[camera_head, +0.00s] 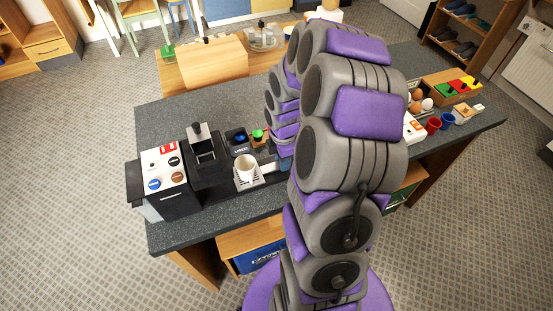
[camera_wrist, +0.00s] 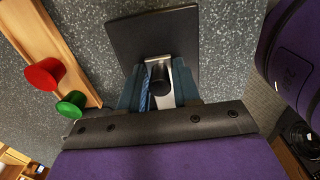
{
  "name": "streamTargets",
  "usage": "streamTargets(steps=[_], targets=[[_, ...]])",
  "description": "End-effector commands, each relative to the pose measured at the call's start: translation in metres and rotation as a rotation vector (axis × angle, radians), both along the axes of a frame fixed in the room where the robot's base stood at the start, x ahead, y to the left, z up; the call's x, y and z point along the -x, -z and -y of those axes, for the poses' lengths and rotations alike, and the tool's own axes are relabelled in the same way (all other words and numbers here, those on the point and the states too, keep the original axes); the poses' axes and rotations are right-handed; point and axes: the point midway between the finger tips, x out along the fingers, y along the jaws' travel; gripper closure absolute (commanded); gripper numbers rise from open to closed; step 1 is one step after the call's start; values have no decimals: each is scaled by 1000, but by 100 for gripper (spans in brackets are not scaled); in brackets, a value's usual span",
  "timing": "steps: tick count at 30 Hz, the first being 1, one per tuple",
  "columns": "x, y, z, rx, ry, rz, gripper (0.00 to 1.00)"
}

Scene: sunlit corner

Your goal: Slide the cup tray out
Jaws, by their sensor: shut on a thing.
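A white cup (camera_head: 246,168) stands upright on a pale slatted cup tray (camera_head: 256,182) at the front of the black coffee machine (camera_head: 205,160). My gripper (camera_wrist: 162,88) has its blue-grey fingers closed around a metal piece (camera_wrist: 182,84) with a dark rounded part, in front of a dark square plate (camera_wrist: 150,32). I cannot tell how this piece joins the plate. In the head view my arm hides most of my gripper, just right of the cup. The cup does not show in the wrist view.
A white-topped box (camera_head: 163,165) stands left of the machine. Red (camera_wrist: 44,75) and green (camera_wrist: 72,104) knobs are near a wooden board (camera_wrist: 52,38), left of my gripper. Red and blue cups and a food box (camera_head: 448,100) stand at the counter's right.

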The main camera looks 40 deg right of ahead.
Motion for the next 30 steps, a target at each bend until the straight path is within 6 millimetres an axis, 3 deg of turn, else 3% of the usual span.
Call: streamTargets(steps=[5, 6, 9, 19, 30], targets=[[3, 0, 11, -1, 3, -1, 88], [3, 0, 10, -1, 1, -1, 64], [3, 0, 10, -1, 1, 0, 55], [2, -3, 9, 0, 1, 0, 55], [2, -29, 10, 1, 0, -1, 55]])
